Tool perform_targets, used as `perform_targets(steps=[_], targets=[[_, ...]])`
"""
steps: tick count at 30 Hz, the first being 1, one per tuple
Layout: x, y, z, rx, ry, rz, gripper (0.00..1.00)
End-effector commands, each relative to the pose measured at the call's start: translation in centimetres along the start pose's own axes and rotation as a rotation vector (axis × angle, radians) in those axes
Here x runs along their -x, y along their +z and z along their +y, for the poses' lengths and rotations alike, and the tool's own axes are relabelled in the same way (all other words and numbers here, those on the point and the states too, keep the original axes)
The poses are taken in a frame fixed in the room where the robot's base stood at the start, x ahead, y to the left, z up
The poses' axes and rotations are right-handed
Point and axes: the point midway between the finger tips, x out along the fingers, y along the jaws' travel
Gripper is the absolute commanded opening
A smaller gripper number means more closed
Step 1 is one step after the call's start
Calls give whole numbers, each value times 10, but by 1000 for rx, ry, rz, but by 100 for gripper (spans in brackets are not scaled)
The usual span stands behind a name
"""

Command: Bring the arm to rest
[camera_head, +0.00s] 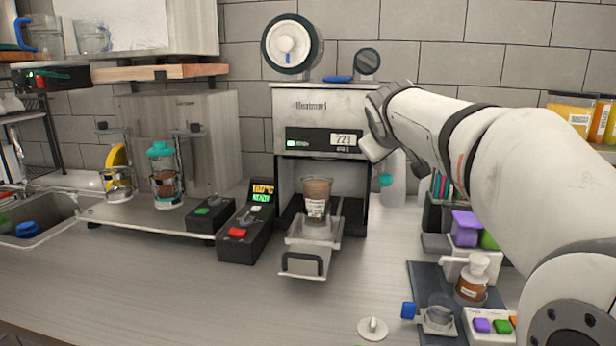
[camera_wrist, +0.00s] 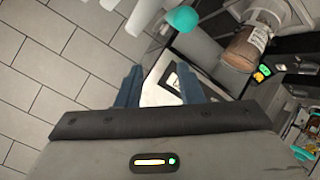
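My gripper (camera_wrist: 161,82) shows in the wrist view with two bluish fingers spread apart. Nothing is held between them; a white surface with a small display lies behind the gap. In the head view my arm comes in from the right, and its wrist is by the right side of the cup sealer (camera_head: 307,106), near the lit display reading 223. The fingers cannot be made out there. A brown cup (camera_head: 317,198) stands upright on the sealer's pulled-out tray (camera_head: 306,262). The cup also shows in the wrist view (camera_wrist: 245,46), apart from my gripper.
A black control box (camera_head: 247,232) with a red button stands left of the sealer. A teal-lidded jar (camera_head: 164,178) stands further left, beside the sink (camera_head: 40,225). A brown bottle (camera_head: 472,282) and coloured blocks are below my arm. The front left counter is clear.

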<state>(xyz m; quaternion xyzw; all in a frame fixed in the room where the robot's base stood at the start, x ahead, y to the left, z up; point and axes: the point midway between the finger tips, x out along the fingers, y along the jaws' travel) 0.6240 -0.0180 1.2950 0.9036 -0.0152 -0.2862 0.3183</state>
Motion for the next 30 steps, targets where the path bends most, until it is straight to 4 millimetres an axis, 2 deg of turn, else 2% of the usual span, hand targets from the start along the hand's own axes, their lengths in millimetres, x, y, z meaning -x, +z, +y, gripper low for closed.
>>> perform_targets(steps=[1,5,9,12,15,18,21,24,30], targets=[[8,27,-14,-38,-41,-54,34],[28,99,-58,-146,-150,-199,34],[56,177,-109,-261,-255,-361,34],[80,229,-145,-337,-319,-472,34],[102,272,-176,-402,-371,-569,34],[119,303,-200,-452,-407,-643,34],[130,321,-214,-481,-428,-689,34],[134,329,-221,-494,-437,-708,34],[134,330,-222,-495,-438,-711,34]])
